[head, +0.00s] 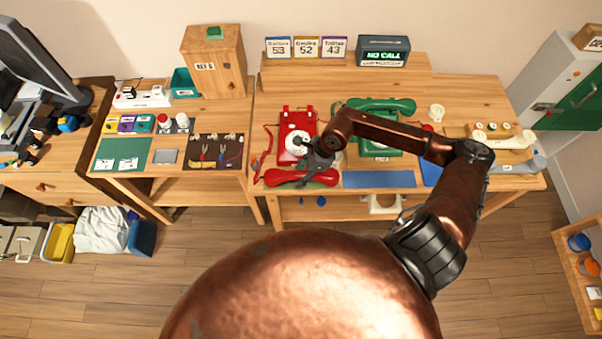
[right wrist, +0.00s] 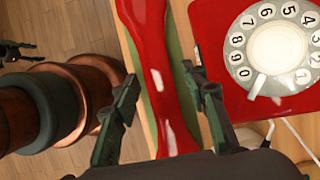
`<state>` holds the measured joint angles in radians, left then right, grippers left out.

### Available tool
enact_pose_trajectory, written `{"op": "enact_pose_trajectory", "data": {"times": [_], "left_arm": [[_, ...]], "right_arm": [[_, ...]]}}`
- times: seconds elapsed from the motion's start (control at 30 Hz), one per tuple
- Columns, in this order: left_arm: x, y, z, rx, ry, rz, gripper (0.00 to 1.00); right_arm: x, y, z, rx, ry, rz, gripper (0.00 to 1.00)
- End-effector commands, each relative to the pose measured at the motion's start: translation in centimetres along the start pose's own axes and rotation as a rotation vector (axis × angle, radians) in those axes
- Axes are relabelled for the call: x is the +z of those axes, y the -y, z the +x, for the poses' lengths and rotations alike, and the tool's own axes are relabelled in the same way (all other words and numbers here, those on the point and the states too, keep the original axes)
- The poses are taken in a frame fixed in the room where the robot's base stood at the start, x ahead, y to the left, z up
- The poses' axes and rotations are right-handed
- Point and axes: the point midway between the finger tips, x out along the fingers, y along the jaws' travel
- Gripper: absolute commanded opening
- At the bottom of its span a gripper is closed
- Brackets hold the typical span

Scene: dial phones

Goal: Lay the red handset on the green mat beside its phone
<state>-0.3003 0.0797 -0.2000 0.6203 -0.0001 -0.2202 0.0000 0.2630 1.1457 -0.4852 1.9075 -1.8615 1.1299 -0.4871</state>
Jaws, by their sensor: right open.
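The red phone (head: 297,127) stands on the bench with its dial facing up. The red handset (head: 287,178) lies in front of it, on the green mat (right wrist: 174,50), which shows only as narrow strips beside the handset. My right gripper (head: 317,170) is over the handset's right part in the head view. In the right wrist view its open fingers (right wrist: 160,95) are on either side of the red handset (right wrist: 163,75), with gaps to it. A dark gripper-like part, probably my left gripper (right wrist: 15,50), shows at the left edge; its jaws are unclear.
A green phone (head: 382,143) with its handset on top stands to the right. Blue mats (head: 378,179) lie along the bench front. A cream handset (head: 505,142) and a grey one lie at the right. A tool mat (head: 215,152) is on the left table.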

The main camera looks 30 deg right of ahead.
Motion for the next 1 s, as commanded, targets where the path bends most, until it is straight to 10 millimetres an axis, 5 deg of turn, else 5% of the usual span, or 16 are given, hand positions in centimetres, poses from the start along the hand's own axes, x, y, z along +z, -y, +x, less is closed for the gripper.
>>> {"op": "enact_pose_trajectory", "data": {"times": [0.27, 0.7, 1.0], "left_arm": [[-0.1, 0.0, -0.2, 0.000, -0.001, 0.000, 0.53], [-0.2, 0.0, -0.4, 0.000, -0.003, 0.000, 0.53], [-0.2, 0.0, -0.5, 0.000, -0.003, 0.000, 0.53]], "right_arm": [[0.0, 0.1, -2.1, -0.003, -0.002, -0.001, 0.40], [0.0, 0.0, -10.6, -0.002, -0.002, 0.000, 0.40], [0.0, 0.0, -12.2, 0.000, 0.000, 0.001, 0.40]]}}
